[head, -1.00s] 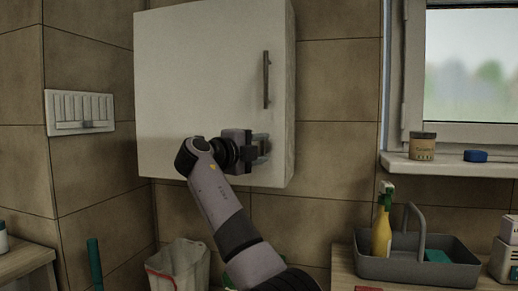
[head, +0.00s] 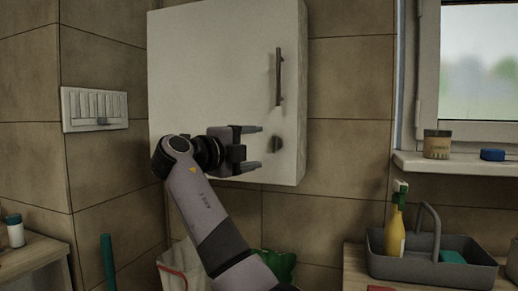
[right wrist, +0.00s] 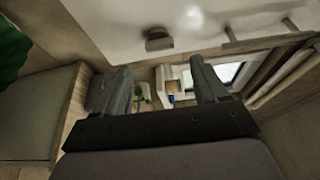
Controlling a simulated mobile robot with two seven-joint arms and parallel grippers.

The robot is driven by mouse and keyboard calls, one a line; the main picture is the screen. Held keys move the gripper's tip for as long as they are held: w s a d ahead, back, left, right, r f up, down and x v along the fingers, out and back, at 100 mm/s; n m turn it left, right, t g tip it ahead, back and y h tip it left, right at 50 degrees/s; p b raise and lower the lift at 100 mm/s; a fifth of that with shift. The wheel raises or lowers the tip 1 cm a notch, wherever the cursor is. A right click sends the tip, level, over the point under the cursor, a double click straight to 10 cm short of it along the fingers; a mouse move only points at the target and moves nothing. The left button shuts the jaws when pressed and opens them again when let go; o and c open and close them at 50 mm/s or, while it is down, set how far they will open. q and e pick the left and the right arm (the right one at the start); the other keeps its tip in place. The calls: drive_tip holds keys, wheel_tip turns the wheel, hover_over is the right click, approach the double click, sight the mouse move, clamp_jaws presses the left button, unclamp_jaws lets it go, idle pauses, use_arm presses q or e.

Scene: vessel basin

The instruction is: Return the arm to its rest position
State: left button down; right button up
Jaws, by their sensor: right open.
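My right arm reaches up from the bottom middle of the head view. Its right gripper (head: 255,148) is in front of the lower part of the white wall cabinet (head: 215,75), with its fingers apart and nothing between them. The fingers point right, towards a small dark knob (head: 276,144) under the long bar handle (head: 279,77). In the right wrist view the two fingers (right wrist: 163,92) are spread and empty. The knob (right wrist: 158,40) shows beyond them on the pale cabinet face. The cabinet door looks shut. My left gripper is out of view.
A grey caddy (head: 402,268) with a yellow spray bottle (head: 395,234) stands on the right counter. A jar (head: 437,144) and a blue item (head: 492,155) sit on the windowsill. A pale bin (head: 178,268) is below the cabinet. A switch panel (head: 95,109) is on the left wall.

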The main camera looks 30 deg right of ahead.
idle(0.5)
drive_tip(key=w+a+f+n+t+y+p, duration=0.1)
drive_tip(key=w+f+n+t+y+p, duration=0.2)
drive_tip(key=f+n, duration=0.8)
drive_tip(key=f+n+t+y+p, duration=0.15)
drive_tip(key=f+n+y, duration=0.3)
drive_tip(key=f, duration=1.25)
drive_tip(key=s+a+f+n+y+p, duration=0.1)
drive_tip(key=s+f+n+y, duration=0.15)
drive_tip(key=f, duration=0.25)
drive_tip(key=s+a+f+n+y+p, duration=0.1)
drive_tip(key=s+f+n, duration=0.1)
drive_tip(key=f+n, duration=0.25)
drive_tip(key=s+a+f+n+y+p, duration=0.25)
drive_tip(key=s+f+n, duration=0.3)
drive_tip(key=s, duration=0.45)
drive_tip(key=s+a+f+n+y+p, duration=0.1)
drive_tip(key=s+a+f+n+y, duration=0.4)
drive_tip(key=s, duration=0.6)
drive_tip(key=s+a+n+p, duration=0.1)
drive_tip(key=s+n, duration=0.1)
drive_tip(key=s, duration=0.7)
drive_tip(key=shift+s+a+r+y+p, duration=0.15)
drive_tip(key=shift+s+y+p, duration=0.05)
drive_tip(key=shift+y+p, duration=0.25)
